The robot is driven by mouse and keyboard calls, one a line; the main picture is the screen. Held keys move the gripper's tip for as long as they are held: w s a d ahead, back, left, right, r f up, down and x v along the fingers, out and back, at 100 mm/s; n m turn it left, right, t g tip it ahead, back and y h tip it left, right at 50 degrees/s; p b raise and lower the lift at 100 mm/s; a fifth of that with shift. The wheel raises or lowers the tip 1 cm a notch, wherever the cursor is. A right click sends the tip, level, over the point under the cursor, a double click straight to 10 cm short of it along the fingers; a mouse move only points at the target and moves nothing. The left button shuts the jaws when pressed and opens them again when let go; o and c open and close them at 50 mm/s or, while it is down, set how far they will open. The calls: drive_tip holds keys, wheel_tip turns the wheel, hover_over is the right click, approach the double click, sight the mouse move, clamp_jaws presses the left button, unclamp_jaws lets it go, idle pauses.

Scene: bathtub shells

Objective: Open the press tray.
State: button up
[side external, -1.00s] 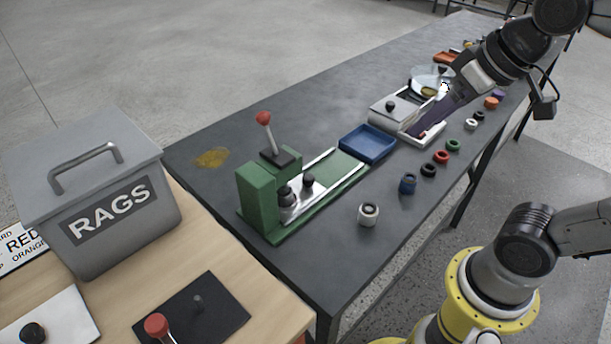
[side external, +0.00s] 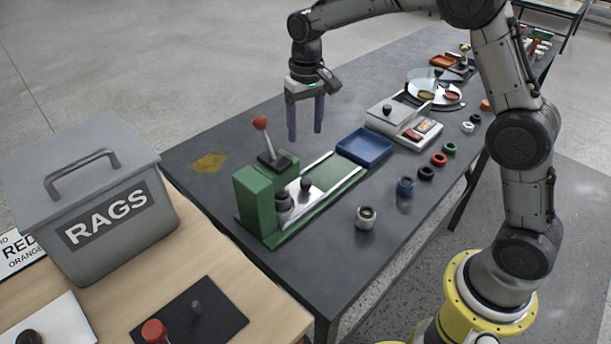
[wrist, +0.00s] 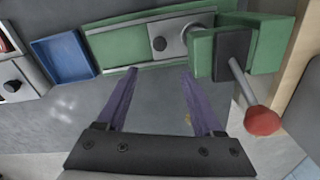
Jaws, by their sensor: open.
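The green press (side external: 257,200) stands on the dark table, with a red-knobbed lever (side external: 261,124) raised on top. Its silver press tray (side external: 311,196) has a black knob (side external: 306,184) and sits at the press-head end of the green rail bed (side external: 337,170). The rest of that bed is bare. The press (wrist: 262,45), tray (wrist: 170,30), tray knob (wrist: 159,43) and lever ball (wrist: 262,121) also show in the wrist view. My gripper (side external: 305,135) is open and empty, pointing down above the table behind the press, apart from the tray. Its purple fingers (wrist: 159,75) point toward the rail bed.
A blue bin (side external: 364,147) lies at the far end of the rails. A white box (side external: 398,115) stands beyond it. A grey RAGS box (side external: 95,200) stands at left.

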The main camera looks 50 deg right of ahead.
sight(305, 180)
wheel_tip(305, 180, down, 15)
drive_tip(key=shift+r, duration=0.1)
idle(0.5)
clamp_jaws()
idle(1.4)
